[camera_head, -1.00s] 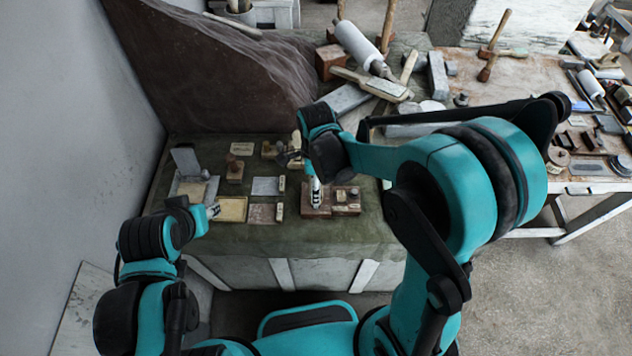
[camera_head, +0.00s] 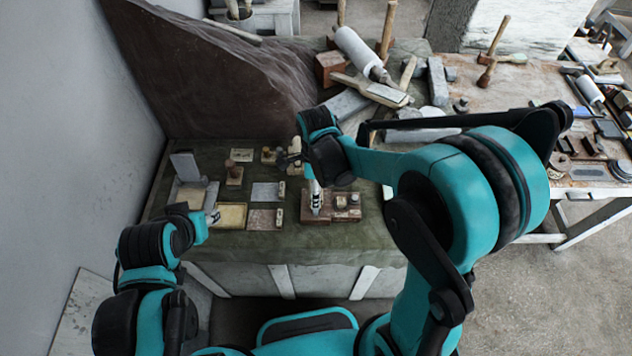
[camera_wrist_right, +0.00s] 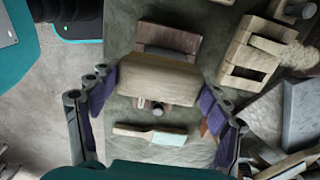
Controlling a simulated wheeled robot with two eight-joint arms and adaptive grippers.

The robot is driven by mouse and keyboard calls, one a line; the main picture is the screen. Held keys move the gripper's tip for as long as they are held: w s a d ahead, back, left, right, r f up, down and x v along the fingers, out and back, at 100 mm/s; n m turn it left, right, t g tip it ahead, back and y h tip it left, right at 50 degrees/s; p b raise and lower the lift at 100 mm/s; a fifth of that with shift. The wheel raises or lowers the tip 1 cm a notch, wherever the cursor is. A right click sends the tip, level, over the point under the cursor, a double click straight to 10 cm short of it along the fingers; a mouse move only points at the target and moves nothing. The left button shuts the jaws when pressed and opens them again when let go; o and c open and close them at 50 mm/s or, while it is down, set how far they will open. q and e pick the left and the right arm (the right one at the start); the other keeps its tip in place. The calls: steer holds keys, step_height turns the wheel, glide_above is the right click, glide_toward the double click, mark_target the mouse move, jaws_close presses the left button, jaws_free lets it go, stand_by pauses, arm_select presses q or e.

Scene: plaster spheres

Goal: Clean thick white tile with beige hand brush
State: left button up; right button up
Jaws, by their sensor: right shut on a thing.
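My right gripper (camera_head: 316,198) points down at the front right part of the cloth-covered table. In the right wrist view its two fingers (camera_wrist_right: 158,103) are shut on a wide beige block-shaped thing (camera_wrist_right: 158,78), which looks like the beige hand brush. Its bristles are hidden. My left gripper (camera_head: 212,216) is low beside a yellowish flat tile (camera_head: 232,216); its finger gap is too small to judge. A pale grey-white tile (camera_head: 264,191) lies flat between the two grippers. I cannot tell for sure whether it is the thick white tile.
A speckled brownish tile (camera_head: 262,220) lies near the table's front edge. A brown block (camera_head: 314,219) is under my right gripper. Small wooden pieces (camera_head: 347,206) stand right of it. Tools and stone blocks crowd the back right. A dark rock slab (camera_head: 220,80) rises behind.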

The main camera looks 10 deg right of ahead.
steer(key=shift+s+a, duration=0.15)
steer(key=shift+s, duration=0.55)
steer(key=shift+s+a, duration=0.1)
steer(key=shift+s, duration=0.6)
steer(key=shift+w+f, duration=0.1)
steer(key=shift+w+d+b, duration=0.25)
steer(key=shift+w, duration=0.85)
steer(key=shift+w+d+b, duration=0.2)
steer(key=shift+w, duration=0.9)
steer(key=shift+s+a, duration=0.25)
steer(key=shift+s, duration=0.9)
steer(key=shift+s+a, duration=0.2)
steer(key=shift+s, duration=0.9)
steer(key=shift+w, duration=0.1)
